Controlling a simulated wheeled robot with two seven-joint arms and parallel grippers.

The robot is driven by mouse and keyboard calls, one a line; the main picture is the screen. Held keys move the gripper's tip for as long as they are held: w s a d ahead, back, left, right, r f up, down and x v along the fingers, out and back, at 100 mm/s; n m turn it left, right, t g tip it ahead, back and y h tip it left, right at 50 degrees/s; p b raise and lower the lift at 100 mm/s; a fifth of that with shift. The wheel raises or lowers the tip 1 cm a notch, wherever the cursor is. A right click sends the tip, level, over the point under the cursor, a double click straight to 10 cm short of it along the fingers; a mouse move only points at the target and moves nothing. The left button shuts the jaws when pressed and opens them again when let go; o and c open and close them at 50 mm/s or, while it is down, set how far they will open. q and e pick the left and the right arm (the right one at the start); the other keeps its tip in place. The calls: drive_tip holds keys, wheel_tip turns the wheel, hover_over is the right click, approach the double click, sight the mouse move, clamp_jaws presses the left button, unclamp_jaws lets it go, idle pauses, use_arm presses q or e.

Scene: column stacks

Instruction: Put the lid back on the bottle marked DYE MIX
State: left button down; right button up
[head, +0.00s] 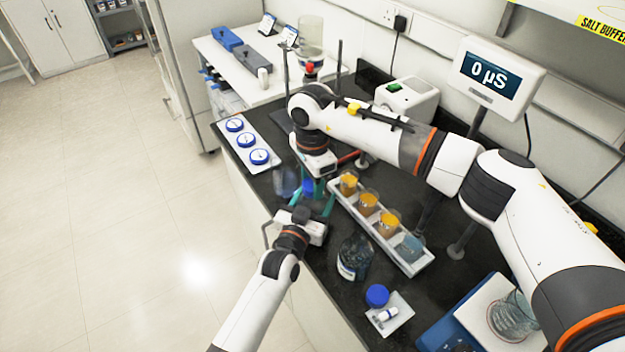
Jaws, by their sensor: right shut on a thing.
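My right gripper (308,183) points down at the left of the black bench and is shut on a small blue thing (307,188), which looks like a lid. A clear bottle (285,182) stands just left of it, partly hidden. My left gripper (312,208) is close in front of and below the right one; its fingers overlap other things, so its opening is unclear. A glass bottle with a white label (355,257) stands without a visible lid nearer the front. Another blue lid (377,295) lies at the bench front. I cannot read DYE MIX on any label.
A white rack (405,262) with several beakers of amber and bluish liquid stands right of the grippers. A white tray (262,165) with 3 blue-topped discs is at the left edge. A small white card (391,318) lies at the front. A meter (490,75) reads 0 µS.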

drive_tip(key=m, duration=0.6)
drive_tip(key=shift+m, duration=0.3)
drive_tip(key=m, duration=0.4)
drive_tip(key=shift+m, duration=0.3)
drive_tip(key=m, duration=0.4)
drive_tip(key=shift+m, duration=0.3)
drive_tip(key=m, duration=0.5)
drive_tip(key=o, duration=1.1)
drive_tip(key=shift+r, duration=2.25)
